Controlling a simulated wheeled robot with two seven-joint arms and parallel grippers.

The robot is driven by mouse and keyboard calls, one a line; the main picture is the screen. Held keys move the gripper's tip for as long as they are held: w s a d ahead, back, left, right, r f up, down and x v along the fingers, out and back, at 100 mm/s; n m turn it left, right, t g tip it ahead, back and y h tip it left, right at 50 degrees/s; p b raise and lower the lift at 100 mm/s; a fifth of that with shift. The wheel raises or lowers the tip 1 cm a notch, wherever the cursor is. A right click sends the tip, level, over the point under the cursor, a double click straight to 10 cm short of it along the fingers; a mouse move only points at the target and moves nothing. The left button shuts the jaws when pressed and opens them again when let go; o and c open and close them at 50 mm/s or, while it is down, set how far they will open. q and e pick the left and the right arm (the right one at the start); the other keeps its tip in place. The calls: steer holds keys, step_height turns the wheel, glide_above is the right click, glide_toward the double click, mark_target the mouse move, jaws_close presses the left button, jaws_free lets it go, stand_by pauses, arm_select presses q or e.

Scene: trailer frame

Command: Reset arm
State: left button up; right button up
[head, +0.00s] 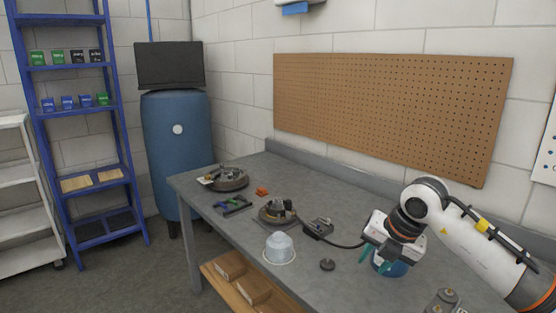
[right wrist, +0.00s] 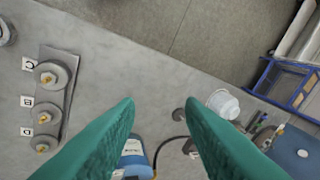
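My right gripper (head: 376,259) hangs over the right part of the grey workbench (head: 345,205), its arm coming in from the right. In the right wrist view its two green fingers (right wrist: 160,125) stand wide apart with nothing gripped between them. A blue round container (head: 396,268) is on the bench by the fingers and partly hidden by the gripper; it also shows beyond the gap between the fingers in the right wrist view (right wrist: 134,155). My left gripper is in neither view.
A whitish translucent cup (head: 280,248) and a small dark knob (head: 327,264) are left of the gripper. Round fixtures (head: 278,212) and a dark device with a cable (head: 318,227) stand farther back. A plate with several labelled knobs (right wrist: 55,95) lies to the right. A pegboard (head: 390,110) hangs behind.

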steer(key=s+a+f+n+y, duration=0.1)
steer(key=s+a+n+y, duration=0.1)
steer(key=a+y, duration=0.35)
steer(key=s+a+f+n+y, duration=0.1)
steer(key=s+a+y, duration=0.15)
steer(key=a, duration=0.65)
steer(key=s+a+r+m+t+y, duration=0.5)
steer(key=r+y, duration=0.4)
steer(key=w+d+f+m+t+h, duration=0.1)
steer(key=d+f+m+t+h, duration=0.4)
steer(key=d+m+h, duration=0.55)
steer(key=w+d+f+m+t+h, duration=0.1)
steer(key=d+f+m+t+h, duration=0.6)
steer(key=m, duration=0.6)
steer(key=s+d+f+m+g+h, duration=0.2)
steer(key=s+f+m+g+h, duration=0.1)
steer(key=s+f+g, duration=0.4)
steer(key=s+f+g+y, duration=0.1)
steer(key=s+f+g, duration=1.05)
steer(key=s, duration=0.65)
step_height(320, 180, down, 28)
steer(key=s, duration=0.2)
steer(key=s+d+f+g, duration=0.1)
steer(key=s+d+f, duration=0.2)
steer(key=s+f, duration=1.3)
